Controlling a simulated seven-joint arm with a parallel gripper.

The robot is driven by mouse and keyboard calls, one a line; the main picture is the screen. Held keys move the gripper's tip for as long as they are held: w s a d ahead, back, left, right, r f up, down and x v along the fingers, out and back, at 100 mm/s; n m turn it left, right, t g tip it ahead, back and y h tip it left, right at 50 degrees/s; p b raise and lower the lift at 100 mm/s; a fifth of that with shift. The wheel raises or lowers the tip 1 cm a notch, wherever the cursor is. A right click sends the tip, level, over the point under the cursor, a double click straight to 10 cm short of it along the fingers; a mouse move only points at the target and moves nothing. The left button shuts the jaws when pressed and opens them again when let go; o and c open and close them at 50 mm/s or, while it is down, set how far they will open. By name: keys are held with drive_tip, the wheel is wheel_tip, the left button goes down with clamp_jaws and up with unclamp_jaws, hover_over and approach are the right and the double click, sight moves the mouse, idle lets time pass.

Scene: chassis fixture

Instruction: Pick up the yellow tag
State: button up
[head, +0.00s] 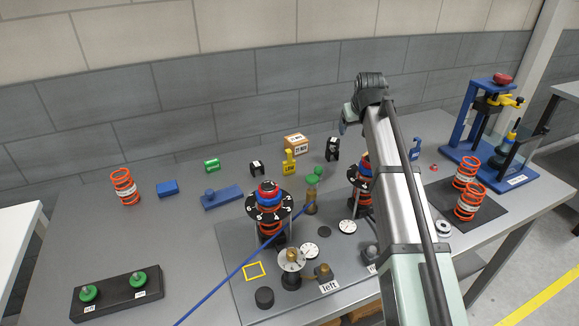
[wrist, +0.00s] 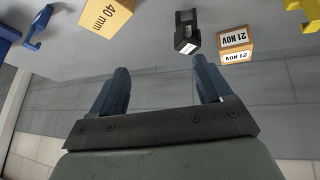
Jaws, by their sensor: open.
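The yellow tag (head: 289,163) stands upright on the table, left of the centre back, with a dark-lettered label on its lower front. In the wrist view a yellow piece (wrist: 308,12), apparently the same tag, is cut off at the top right corner. My gripper (wrist: 160,68) is open, with nothing between its two blue-grey fingers. In the head view my wrist is raised above the back of the table, to the right of the tag; the fingers cannot be made out there. The gripper is apart from the tag.
A date-labelled box (head: 296,143) stands just behind the tag. Black blocks (head: 332,149) (head: 257,168) flank it. A 40 mm box (wrist: 107,18) shows in the wrist view. Ringed posts (head: 268,205) stand in front.

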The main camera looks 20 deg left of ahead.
sight(290, 159)
drive_tip(key=s+a+f+n+g+y, duration=0.1)
drive_tip(key=s+a+n+g, duration=0.15)
drive_tip(key=s+a, duration=1.1)
drive_tip(key=x, duration=0.6)
drive_tip(key=w+a+x, duration=0.1)
drive_tip(key=x, duration=0.2)
drive_tip(key=shift+r, duration=0.15)
drive_tip(key=shift+g, duration=0.25)
drive_tip(key=shift+x, duration=2.65)
drive_tip(key=shift+s+a, duration=0.15)
drive_tip(key=shift+c, duration=0.2)
drive_tip(key=c, duration=1)
drive_tip(key=shift+r, duration=0.2)
